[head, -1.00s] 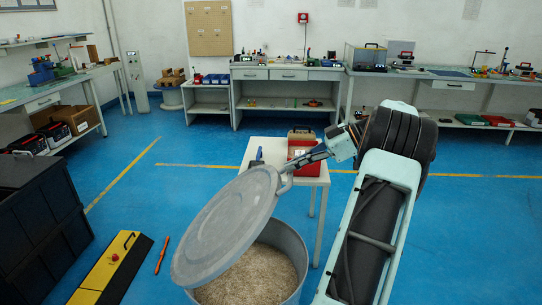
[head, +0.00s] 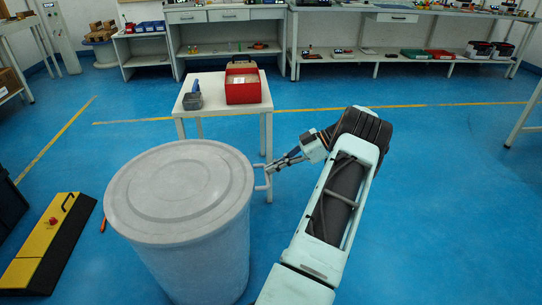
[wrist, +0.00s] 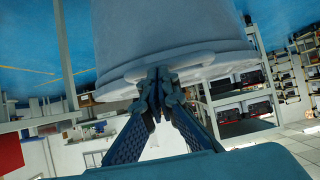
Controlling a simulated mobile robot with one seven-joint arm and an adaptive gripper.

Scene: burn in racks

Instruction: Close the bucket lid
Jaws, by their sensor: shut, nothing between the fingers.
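The large pale grey bucket (head: 200,265) stands on the blue floor at the lower left of the head view. Its round lid (head: 180,185) lies level over the opening, and the contents are hidden. A pale handle (head: 262,178) sticks out at the right of the rim. My gripper (head: 274,166) is at this handle, right of the lid; contact cannot be told. The wrist view shows my gripper (wrist: 158,82) with its fingertips together, close to the rim of the lid (wrist: 195,66). The bucket wall (wrist: 165,30) appears upside down there.
A small white table (head: 222,110) behind the bucket carries a red box (head: 243,88) and a grey-blue item (head: 193,98). A yellow and black ramp-like object (head: 45,240) lies on the floor at left. Floor right of my arm is clear.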

